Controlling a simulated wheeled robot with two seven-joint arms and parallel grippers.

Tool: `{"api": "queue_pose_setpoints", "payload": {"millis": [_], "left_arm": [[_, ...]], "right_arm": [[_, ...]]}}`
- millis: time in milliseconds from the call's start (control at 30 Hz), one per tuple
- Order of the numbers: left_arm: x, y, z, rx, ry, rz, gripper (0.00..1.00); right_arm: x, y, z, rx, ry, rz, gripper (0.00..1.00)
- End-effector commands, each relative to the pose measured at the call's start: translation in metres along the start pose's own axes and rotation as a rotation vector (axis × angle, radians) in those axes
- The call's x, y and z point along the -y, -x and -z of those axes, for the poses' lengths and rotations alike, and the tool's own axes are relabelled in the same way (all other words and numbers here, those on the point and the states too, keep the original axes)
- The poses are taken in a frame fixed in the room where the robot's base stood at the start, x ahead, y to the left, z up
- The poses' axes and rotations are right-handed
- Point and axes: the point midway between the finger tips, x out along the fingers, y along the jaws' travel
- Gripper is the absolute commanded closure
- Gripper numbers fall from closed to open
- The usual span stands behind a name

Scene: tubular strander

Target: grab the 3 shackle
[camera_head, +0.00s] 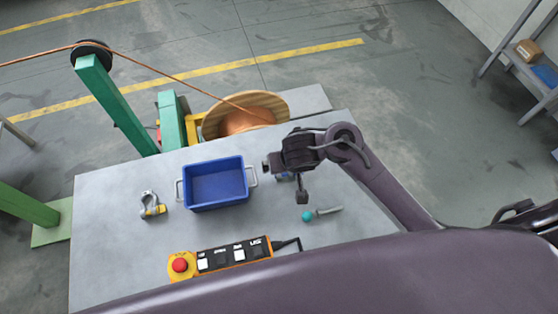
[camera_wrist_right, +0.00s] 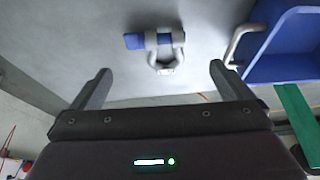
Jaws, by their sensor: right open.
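A grey shackle with a blue pin (camera_wrist_right: 165,62) lies on the table ahead of my right gripper (camera_wrist_right: 160,78), between the lines of its two fingers and apart from them. In the head view, my right gripper (camera_head: 302,196) hangs over the table right of the blue bin, and only a bit of the blue-pinned shackle (camera_head: 283,176) shows behind it. The right gripper is open and empty. A grey shackle with a yellow pin (camera_head: 151,206) stands on the table left of the bin. My left gripper is not in view.
A blue bin (camera_head: 217,159) with side handles looks empty. A control box (camera_head: 234,254) with a red button (camera_head: 180,265) is at the front. The grey table (camera_head: 105,245) is bare at left.

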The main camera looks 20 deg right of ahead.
Motion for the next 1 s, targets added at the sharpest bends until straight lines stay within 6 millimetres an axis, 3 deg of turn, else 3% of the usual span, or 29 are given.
{"api": "queue_pose_setpoints", "payload": {"millis": [200,300,500,633,767,1000], "left_arm": [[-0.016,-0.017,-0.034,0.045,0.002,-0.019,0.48],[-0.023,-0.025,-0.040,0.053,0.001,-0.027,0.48],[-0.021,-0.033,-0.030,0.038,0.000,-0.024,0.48],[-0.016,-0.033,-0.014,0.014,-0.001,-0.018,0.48],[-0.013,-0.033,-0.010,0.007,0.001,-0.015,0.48],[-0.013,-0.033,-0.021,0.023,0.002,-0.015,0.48]], "right_arm": [[-0.003,-0.030,-0.002,-0.001,0.002,-0.007,0.01],[-0.004,-0.047,-0.004,-0.001,0.002,-0.007,0.01],[-0.004,-0.067,-0.004,0.000,0.000,-0.004,0.01],[-0.004,-0.068,-0.004,0.001,-0.001,-0.003,0.01],[-0.004,-0.067,-0.004,0.001,-0.001,-0.003,0.01],[-0.003,-0.067,-0.004,0.001,-0.001,-0.003,0.32]]}}
